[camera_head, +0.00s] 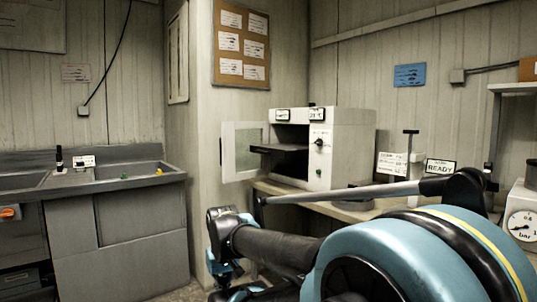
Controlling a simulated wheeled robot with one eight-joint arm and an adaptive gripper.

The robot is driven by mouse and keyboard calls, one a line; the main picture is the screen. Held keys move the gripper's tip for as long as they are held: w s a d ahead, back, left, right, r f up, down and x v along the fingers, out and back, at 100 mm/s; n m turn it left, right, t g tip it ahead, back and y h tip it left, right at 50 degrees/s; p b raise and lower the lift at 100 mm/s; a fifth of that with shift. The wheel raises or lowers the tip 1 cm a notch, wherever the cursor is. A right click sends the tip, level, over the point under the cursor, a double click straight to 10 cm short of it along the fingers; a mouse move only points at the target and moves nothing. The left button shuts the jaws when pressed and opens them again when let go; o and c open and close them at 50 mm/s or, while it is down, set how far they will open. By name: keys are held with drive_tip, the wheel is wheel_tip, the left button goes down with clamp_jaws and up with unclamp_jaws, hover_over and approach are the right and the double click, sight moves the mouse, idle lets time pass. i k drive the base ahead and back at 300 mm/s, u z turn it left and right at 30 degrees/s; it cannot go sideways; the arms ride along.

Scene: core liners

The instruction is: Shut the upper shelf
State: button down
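A white oven-like cabinet (342,150) stands on a bench with its door (243,150) swung open to the left. Inside its dark opening, a dark upper shelf (272,149) sticks out a little past the front. The space below it is dark, and I cannot make out a lower shelf. My arm crosses the lower right of the view. My gripper (225,268) hangs at the lower middle, below and in front of the cabinet and apart from the shelf. Its fingers are small and partly hidden, so their opening is unclear.
The bench (335,208) carries the cabinet and small signs, including a READY sign (440,168). A pressure gauge (522,226) is at the right edge. A grey sink unit (118,230) stands at the left. The air in front of the open door looks free.

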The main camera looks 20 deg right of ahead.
sight(277, 150)
drive_tip(key=z, duration=0.6)
drive_tip(key=i, duration=1)
drive_tip(key=z, duration=0.7)
